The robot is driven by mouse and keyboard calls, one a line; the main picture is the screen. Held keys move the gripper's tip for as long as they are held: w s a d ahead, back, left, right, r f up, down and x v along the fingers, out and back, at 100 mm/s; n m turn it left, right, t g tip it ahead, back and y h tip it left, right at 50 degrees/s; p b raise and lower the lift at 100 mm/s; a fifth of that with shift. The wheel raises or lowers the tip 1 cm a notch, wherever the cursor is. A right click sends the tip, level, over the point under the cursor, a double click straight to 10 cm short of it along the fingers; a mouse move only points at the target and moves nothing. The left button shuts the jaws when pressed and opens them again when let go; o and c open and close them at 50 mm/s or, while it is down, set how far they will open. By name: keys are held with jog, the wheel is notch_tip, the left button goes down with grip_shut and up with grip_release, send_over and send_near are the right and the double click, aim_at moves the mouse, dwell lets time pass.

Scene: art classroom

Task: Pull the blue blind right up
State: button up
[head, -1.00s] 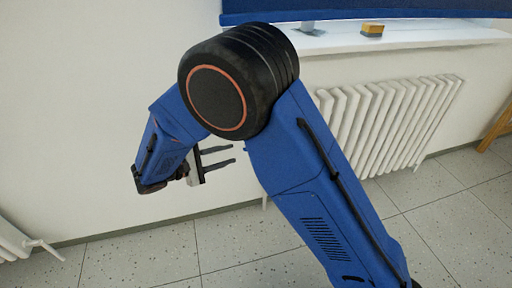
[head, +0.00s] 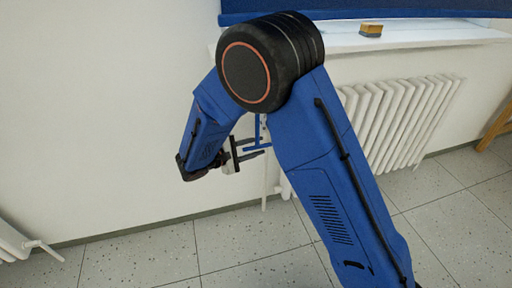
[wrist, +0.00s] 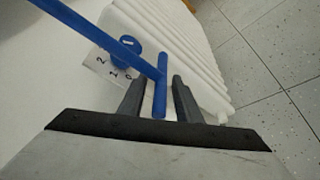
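The blue blind (head: 380,8) hangs at the top of the head view, its lower edge just above the window sill. A blue crank-like handle (head: 257,130) shows beside my gripper (head: 259,146) below the sill. In the wrist view, the handle's long rod (wrist: 85,30) comes in from the upper left and ends in a short bar (wrist: 160,100). My gripper (wrist: 159,80) is open, with that bar between its fingers and narrow gaps visible beside it. A round blue knob (wrist: 126,52) sits by a white plate with digits (wrist: 98,66).
A white radiator (head: 405,120) stands under the window sill (head: 420,38), right of my gripper. A small yellow-brown block (head: 371,30) lies on the sill. Another radiator (head: 15,240) is at lower left. The tiled floor is clear.

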grip_shut()
